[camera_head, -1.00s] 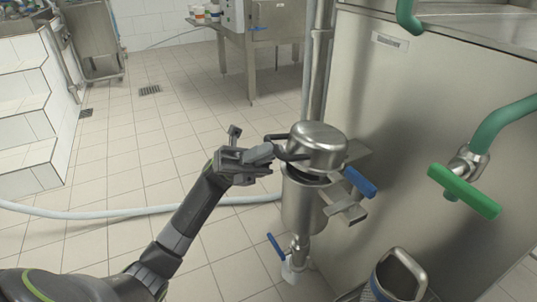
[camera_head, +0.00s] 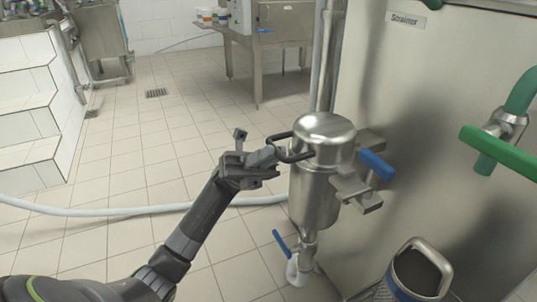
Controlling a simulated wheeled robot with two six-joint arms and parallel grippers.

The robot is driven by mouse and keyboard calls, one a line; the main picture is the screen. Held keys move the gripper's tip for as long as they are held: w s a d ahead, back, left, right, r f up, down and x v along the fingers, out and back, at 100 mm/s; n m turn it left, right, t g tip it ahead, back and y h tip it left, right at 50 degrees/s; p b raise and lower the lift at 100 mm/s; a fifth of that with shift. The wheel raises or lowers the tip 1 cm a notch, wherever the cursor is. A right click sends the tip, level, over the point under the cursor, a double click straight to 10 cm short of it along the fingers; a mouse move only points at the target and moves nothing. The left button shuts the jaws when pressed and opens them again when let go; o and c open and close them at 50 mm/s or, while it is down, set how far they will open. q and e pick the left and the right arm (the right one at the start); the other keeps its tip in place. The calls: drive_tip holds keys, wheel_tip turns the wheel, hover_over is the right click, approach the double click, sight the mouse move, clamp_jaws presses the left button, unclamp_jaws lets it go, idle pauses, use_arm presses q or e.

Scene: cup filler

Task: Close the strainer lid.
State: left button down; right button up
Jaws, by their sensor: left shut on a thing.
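The strainer (camera_head: 316,205) is a steel cylinder beside a steel cabinet. Its domed steel lid (camera_head: 325,128) sits level on top of it, and I see no gap between them. The lid's dark loop handle (camera_head: 291,152) sticks out to the left. My left gripper (camera_head: 276,155) comes in from the left and is shut on this handle. Its fingers hide part of the handle. My right gripper is not in view.
Blue-handled levers sit at the strainer's right (camera_head: 376,165) and below it (camera_head: 281,241). A green-handled valve (camera_head: 497,150) is on the cabinet at right. A steel container with a handle (camera_head: 418,272) stands at lower right. A pale hose (camera_head: 100,213) crosses the tiled floor.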

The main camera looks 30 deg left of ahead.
use_arm(q)
drive_tip(key=shift+f, duration=0.2)
drive_tip(key=c, duration=1.5)
unclamp_jaws()
drive_tip(key=shift+w+d, duration=0.15)
drive_tip(key=v, duration=1.7)
drive_tip(key=shift+a+f, duration=0.1)
drive_tip(key=shift+a, duration=0.15)
